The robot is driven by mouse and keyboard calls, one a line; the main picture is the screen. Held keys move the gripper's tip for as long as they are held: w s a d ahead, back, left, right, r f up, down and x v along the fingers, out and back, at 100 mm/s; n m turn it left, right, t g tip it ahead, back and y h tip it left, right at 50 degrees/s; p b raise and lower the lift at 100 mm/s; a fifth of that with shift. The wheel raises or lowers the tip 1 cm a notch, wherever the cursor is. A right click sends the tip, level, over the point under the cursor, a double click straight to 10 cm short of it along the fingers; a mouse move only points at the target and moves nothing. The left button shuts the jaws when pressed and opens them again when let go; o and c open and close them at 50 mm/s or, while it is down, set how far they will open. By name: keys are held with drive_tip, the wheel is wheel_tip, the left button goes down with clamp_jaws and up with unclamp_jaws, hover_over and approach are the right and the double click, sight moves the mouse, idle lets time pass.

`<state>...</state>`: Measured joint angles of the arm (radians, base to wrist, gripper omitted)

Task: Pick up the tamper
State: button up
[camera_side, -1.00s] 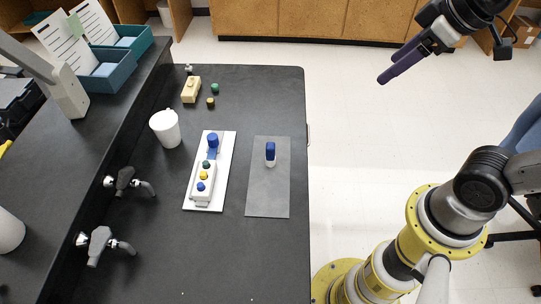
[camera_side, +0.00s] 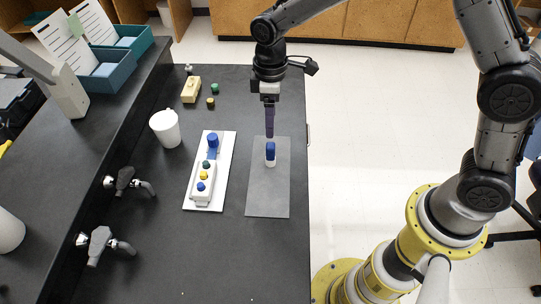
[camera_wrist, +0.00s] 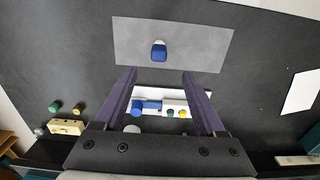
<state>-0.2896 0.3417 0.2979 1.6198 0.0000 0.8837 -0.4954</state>
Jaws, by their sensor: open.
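The likely tamper is a small upright piece with a blue top and a white lower part (camera_side: 270,151). It stands on the grey mat (camera_side: 268,193), and in the wrist view its blue top (camera_wrist: 159,52) shows beyond the fingertips. My gripper (camera_side: 269,134) points down just above and behind it in the side view. In the wrist view my gripper (camera_wrist: 158,73) has its two purple fingers spread apart with nothing between the tips. Whether the fingers touch the piece is hard to tell from the side, but the wrist view shows it apart from them.
A white board (camera_side: 226,180) with a blue cylinder and several coloured knobs lies left of the mat. A white cup (camera_side: 166,129), a beige block (camera_side: 191,90) and small green and olive knobs stand farther back. Grey taps (camera_side: 101,244) line the left. The counter's front is clear.

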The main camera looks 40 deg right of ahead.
sight(270, 153)
wheel_tip(270, 153, down, 13)
drive_tip(key=shift+w+f, duration=0.1)
drive_tip(key=shift+f, duration=0.05)
clamp_jaws()
idle(0.8)
